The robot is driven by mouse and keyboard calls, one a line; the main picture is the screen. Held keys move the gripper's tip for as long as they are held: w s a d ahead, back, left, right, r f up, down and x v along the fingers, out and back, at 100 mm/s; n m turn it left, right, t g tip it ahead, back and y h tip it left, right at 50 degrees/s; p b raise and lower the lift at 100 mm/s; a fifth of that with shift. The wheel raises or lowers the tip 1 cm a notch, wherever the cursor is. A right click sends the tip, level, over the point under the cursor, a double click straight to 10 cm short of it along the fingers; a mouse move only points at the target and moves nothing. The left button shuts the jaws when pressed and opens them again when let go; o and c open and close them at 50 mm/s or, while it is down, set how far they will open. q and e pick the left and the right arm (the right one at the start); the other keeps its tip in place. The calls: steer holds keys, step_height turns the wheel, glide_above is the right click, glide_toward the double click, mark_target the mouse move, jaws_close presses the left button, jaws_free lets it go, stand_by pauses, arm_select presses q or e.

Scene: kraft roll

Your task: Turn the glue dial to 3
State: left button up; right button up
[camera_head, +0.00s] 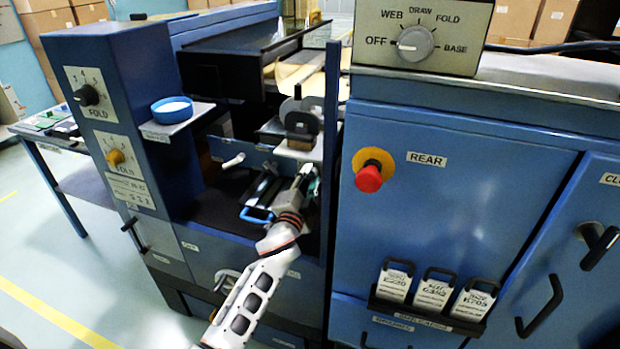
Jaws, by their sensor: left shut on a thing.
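No dial is clearly readable as the glue dial. On the blue column at left are a black knob (87,95) on a numbered plate and a yellow knob (115,157) on a second plate below it; the small lettering is hard to read. A large grey selector knob (416,44) marked OFF, WEB, DRAW, FOLD and BASE points to OFF. My left gripper (305,178) reaches into the open machine bay, far right of both column knobs. It is shut on a small part there, mostly hidden by the fingers. My right gripper is not in view.
A blue dish (172,110) stands on a small shelf beside the column. A blue loop handle (257,214) and a white-tipped lever (233,161) are in the bay. A red stop button (369,176) and a rack with tags (434,290) are on the right panel. Floor at left is clear.

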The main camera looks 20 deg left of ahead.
arm_select(q)
steer(key=shift+w+r+m, duration=0.1)
steer(key=shift+r+m, duration=0.2)
steer(key=shift+m, duration=0.9)
steer(key=o, duration=1.1)
steer(key=shift+f, duration=0.15)
steer(key=shift+s+f, duration=0.15)
steer(key=shift+s, duration=0.1)
steer(key=s, duration=1.1)
steer(key=shift+s+f, duration=0.2)
steer(key=shift+f, duration=0.05)
steer(key=shift+d, duration=0.1)
